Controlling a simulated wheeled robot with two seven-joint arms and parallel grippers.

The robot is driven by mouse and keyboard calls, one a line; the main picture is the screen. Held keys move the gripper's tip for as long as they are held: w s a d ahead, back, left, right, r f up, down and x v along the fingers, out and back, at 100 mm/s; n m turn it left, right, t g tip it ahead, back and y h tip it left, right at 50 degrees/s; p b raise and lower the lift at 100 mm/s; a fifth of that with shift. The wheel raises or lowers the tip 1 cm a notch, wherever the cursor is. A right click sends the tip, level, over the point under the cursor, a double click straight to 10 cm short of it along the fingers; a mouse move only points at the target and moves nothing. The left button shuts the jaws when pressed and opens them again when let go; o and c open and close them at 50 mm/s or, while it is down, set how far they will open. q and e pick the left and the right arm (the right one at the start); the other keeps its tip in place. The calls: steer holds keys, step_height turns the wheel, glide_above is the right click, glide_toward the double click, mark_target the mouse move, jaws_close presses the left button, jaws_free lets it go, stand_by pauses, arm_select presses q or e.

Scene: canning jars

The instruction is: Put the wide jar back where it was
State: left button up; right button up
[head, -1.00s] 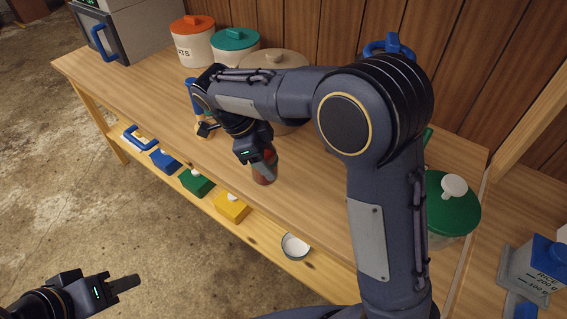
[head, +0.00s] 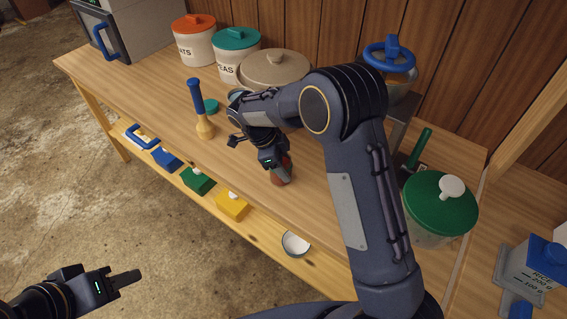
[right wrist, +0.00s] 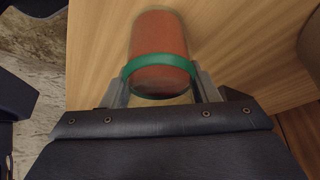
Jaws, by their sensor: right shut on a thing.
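The jar (right wrist: 160,45), with red contents and a green band, is between the fingers of my right gripper (right wrist: 160,92) in the right wrist view. In the head view my right gripper (head: 277,167) is shut on this jar (head: 284,174), over the front part of the wooden counter. The jar is partly hidden by the gripper there. I cannot tell whether its base touches the counter. My left gripper (head: 138,276) is away from the counter, over the floor at the lower left. Only one finger shows clearly.
On the counter (head: 130,90) stand a blue-handled wooden tool (head: 200,112), a teal lid (head: 210,106), several canisters at the back, and a green-lidded pot (head: 437,205) at right. A shelf below holds coloured boxes and a bowl (head: 295,244). The counter left of the tool is clear.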

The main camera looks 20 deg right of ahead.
steer(key=o, duration=0.9)
steer(key=shift+f, duration=0.2)
steer(key=o, duration=0.5)
steer(key=shift+r, duration=0.1)
steer(key=shift+r, duration=0.2)
steer(key=v, duration=1.2)
